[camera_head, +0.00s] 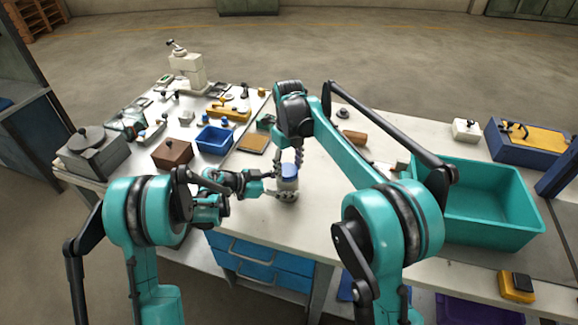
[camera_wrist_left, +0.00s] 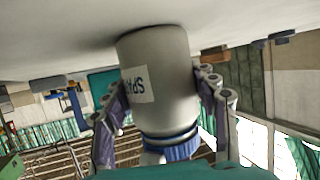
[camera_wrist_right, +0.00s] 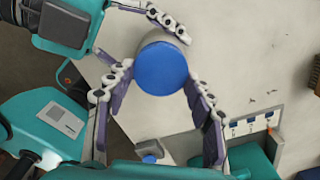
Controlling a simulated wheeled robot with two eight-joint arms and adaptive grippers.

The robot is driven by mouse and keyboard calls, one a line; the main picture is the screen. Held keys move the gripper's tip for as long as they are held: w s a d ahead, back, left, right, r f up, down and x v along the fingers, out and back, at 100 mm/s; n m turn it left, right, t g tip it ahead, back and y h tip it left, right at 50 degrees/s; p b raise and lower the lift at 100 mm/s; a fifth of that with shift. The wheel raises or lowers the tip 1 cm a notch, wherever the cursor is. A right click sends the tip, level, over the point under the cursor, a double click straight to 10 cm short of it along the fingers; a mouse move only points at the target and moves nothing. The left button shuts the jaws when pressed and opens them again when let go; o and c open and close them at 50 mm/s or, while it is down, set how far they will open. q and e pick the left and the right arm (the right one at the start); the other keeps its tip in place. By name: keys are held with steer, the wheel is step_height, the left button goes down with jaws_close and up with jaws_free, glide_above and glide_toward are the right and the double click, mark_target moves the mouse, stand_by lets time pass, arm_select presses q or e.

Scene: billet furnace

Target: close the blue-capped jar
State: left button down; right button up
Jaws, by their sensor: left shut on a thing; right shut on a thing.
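The jar (camera_head: 287,187) is a pale grey cylinder standing on the white worktop; in the left wrist view its body (camera_wrist_left: 165,75) shows a label. My left gripper (camera_head: 279,191) is shut around the jar body from the left. The blue cap (camera_head: 289,170) sits at the jar's mouth; whether it is fully seated I cannot tell. My right gripper (camera_wrist_right: 158,85) points down from above and is shut on the blue cap, which shows as a round blue disc (camera_wrist_right: 161,68) between its fingers. Its fingers partly hide the cap in the head view.
A teal bin (camera_head: 480,205) stands at the right. A blue tray (camera_head: 214,139), a brown box (camera_head: 172,153) and several small parts lie on the left table. A brown block (camera_head: 355,137) lies behind the jar. The worktop just right of the jar is clear.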

steer(key=o, duration=0.8)
steer(key=shift+o, duration=0.2)
steer(key=shift+r, duration=2.3)
steer(key=shift+c, duration=0.4)
